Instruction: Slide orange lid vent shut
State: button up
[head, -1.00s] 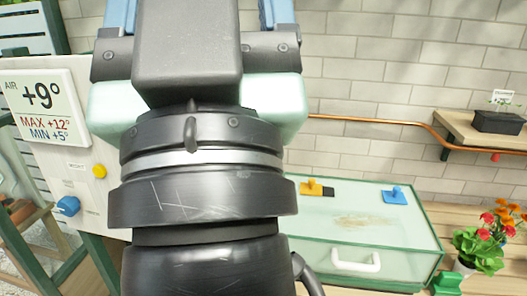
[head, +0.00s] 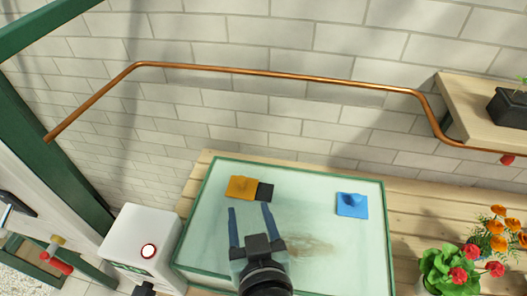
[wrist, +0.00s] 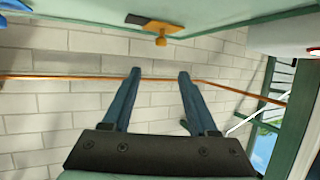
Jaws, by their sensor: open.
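The orange vent slide (head: 242,187) lies on the pale glass lid (head: 205,235), near its back left. A dark square opening (head: 265,191) shows uncovered directly right of the slide. My gripper (head: 250,208) is open and empty, its two blue fingers pointing toward the back wall, just in front of the slide in the picture. In the wrist view the orange slide (wrist: 172,25) and its knob appear at the top, beyond the fingertips (wrist: 160,72), apart from them. The dark opening (wrist: 138,19) is left of the slide there.
A blue slide (head: 352,204) sits on the lid's right part. Flowers (head: 490,235) stand at the right. A copper pipe (head: 270,75) runs along the wall behind.

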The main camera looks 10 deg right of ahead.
aim_at(242, 181)
jog(key=shift+d+f, duration=0.1)
jog(key=shift+f, duration=0.35)
jog(key=p+x, duration=0.1)
jog(key=x, duration=1.1)
jog(key=shift+w+f+p, duration=0.1)
jog(key=shift+f+p, duration=0.05)
jog(key=shift+p, duration=0.2)
grip_shut()
dwell(0.6)
